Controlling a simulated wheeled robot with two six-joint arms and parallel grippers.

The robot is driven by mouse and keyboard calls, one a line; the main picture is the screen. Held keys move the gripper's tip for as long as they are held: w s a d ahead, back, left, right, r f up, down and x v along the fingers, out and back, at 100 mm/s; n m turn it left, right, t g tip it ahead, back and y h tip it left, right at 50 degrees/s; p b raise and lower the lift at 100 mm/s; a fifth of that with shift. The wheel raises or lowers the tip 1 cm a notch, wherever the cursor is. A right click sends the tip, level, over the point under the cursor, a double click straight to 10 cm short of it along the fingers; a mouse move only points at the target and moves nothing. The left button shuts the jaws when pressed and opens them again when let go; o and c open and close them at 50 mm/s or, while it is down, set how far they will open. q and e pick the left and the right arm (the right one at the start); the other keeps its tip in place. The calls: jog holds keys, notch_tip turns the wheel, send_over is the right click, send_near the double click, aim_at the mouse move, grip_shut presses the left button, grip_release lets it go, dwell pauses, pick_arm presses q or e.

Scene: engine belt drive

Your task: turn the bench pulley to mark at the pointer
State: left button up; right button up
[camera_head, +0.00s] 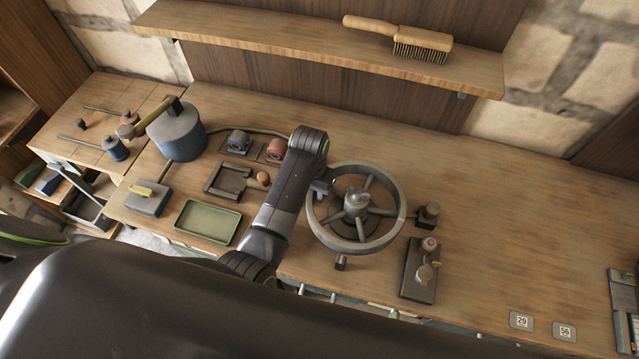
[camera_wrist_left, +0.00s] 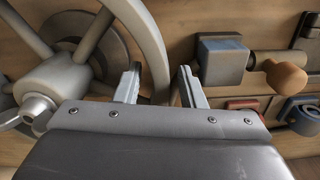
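The bench pulley (camera_head: 398,195) is a grey spoked wheel with a central hub, lying flat on the workbench. Its rim and spokes fill the left of the left wrist view (camera_wrist_left: 151,45). My left gripper (camera_head: 321,188) is at the upper left of the rim. In the left wrist view its two fingers (camera_wrist_left: 160,83) are apart, and the rim runs between them without clearly being clamped. I cannot make out the mark. A small dark block (camera_head: 341,263) sits just in front of the rim; I cannot tell whether it is the pointer. My right gripper is not in view.
A dark block (camera_head: 428,214) and a dark plate with a lever (camera_head: 418,285) stand right of the pulley. A green tray (camera_head: 208,222), a blue-grey pot (camera_head: 178,135) and a wooden knob (camera_wrist_left: 285,76) are to the left. The bench's right side is mostly clear.

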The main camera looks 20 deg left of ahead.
pick_arm(q)
jog(key=shift+f, duration=0.4)
jog(key=shift+s+a, duration=0.1)
jog(key=shift+s, duration=0.15)
jog(key=shift+c, duration=0.2)
jog(key=c, duration=0.5)
jog(key=shift+w, duration=0.1)
grip_shut()
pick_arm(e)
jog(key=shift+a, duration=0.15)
pick_arm(q)
jog(key=o, duration=0.5)
grip_release()
jog(key=shift+o, duration=0.2)
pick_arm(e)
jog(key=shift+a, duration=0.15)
